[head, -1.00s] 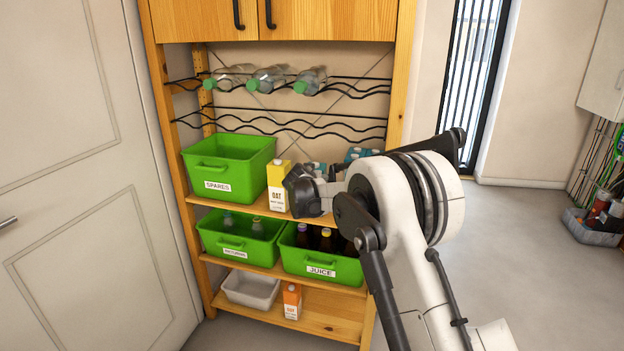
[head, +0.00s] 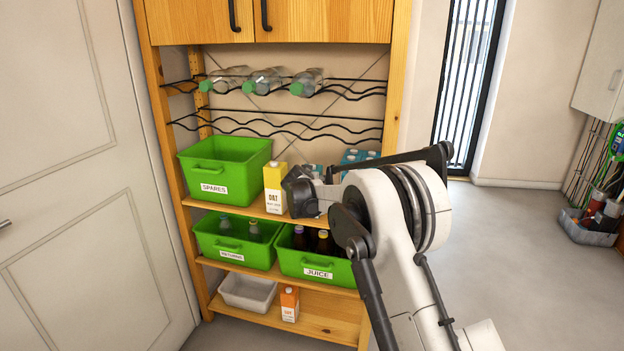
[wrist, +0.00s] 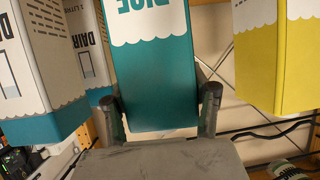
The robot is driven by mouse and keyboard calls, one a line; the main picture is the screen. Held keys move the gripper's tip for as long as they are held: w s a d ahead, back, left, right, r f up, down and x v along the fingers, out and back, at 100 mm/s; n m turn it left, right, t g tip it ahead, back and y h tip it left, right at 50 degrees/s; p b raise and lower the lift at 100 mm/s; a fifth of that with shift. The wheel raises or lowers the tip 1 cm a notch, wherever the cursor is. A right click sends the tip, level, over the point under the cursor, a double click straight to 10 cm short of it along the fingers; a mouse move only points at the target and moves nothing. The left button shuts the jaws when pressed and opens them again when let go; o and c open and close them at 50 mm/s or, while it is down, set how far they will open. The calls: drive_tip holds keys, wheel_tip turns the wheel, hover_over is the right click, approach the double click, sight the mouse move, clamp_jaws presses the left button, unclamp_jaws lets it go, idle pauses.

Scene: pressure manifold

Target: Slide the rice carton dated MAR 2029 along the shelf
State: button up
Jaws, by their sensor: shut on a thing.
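The rice carton (wrist: 152,75) is teal with a white label, and its name reads upside down in the wrist view. It stands between the two fingers of my gripper (wrist: 160,108), which is shut on its sides. No date can be read on it. In the head view my gripper (head: 304,191) is at the middle shelf, just right of the yellow oat carton (head: 275,188), and hides most of what is behind it. In the wrist view the yellow carton (wrist: 262,60) is on the right, apart from the rice carton.
Teal carton tops (head: 360,157) show behind my arm. A green SPARES bin (head: 222,168) fills the shelf's left end. Bottles lie on a wire rack (head: 290,125) above.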

clamp_jaws()
drive_tip(key=w+d+p, duration=0.1)
drive_tip(key=w+d, duration=0.1)
drive_tip(key=w, duration=1)
drive_tip(key=shift+w+d, duration=0.2)
drive_tip(key=shift+w, duration=0.15)
idle(1.5)
drive_tip(key=o, duration=1.4)
unclamp_jaws()
drive_tip(key=shift+c, duration=0.2)
